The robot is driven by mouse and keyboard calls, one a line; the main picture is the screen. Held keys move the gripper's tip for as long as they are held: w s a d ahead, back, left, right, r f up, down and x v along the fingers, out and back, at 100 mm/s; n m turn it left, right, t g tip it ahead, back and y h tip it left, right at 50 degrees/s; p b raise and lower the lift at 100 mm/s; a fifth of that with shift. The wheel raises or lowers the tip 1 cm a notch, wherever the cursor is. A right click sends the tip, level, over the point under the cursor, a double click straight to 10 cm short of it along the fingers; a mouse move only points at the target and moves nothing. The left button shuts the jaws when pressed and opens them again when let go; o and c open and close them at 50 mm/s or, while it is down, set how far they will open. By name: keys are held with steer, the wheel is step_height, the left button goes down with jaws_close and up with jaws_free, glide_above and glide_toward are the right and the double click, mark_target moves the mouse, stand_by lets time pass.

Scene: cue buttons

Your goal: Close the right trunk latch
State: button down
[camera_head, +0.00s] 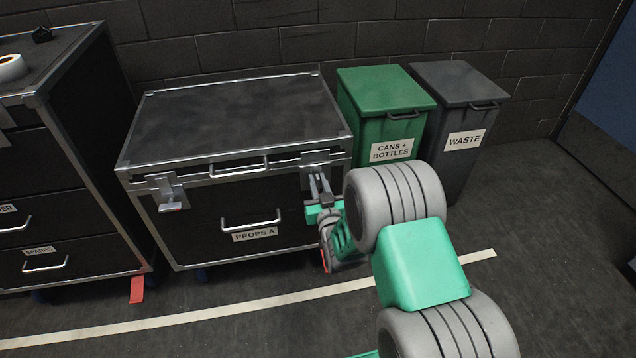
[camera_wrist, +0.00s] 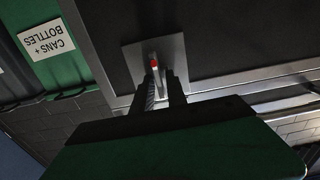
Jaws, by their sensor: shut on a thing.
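The trunk (camera_head: 236,116) is black with metal edges, a front handle and a PROPS A label. Its lid is down. The right latch (camera_head: 313,160) is a metal plate at the front right corner, partly hidden by my gripper. My gripper (camera_head: 321,184) is at this latch, with its fingers pointing up at it. In the wrist view, the latch plate (camera_wrist: 172,47) is behind the fingertips, and my gripper (camera_wrist: 156,80) is shut on the red-tipped latch lever (camera_wrist: 154,64).
A green CANS + BOTTLES bin (camera_head: 386,100) and a grey WASTE bin (camera_head: 461,100) stand right of the trunk. A black drawer cabinet (camera_head: 100,150) stands at the left, with a white tape roll (camera_head: 12,68) on top.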

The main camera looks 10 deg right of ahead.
steer(key=shift+a+f+n+p, duration=0.2)
steer(key=shift+f+n, duration=0.05)
steer(key=shift+n, duration=2.75)
steer(key=shift+a+f+n+p, duration=0.2)
steer(key=shift+a+n, duration=0.05)
steer(key=shift+n, duration=2.75)
steer(key=shift+a+f+n+p, duration=0.2)
steer(key=shift+f+n, duration=0.05)
steer(key=shift+n, duration=2.75)
steer(key=c, duration=1.6)
jaws_free()
steer(key=shift+o, duration=0.2)
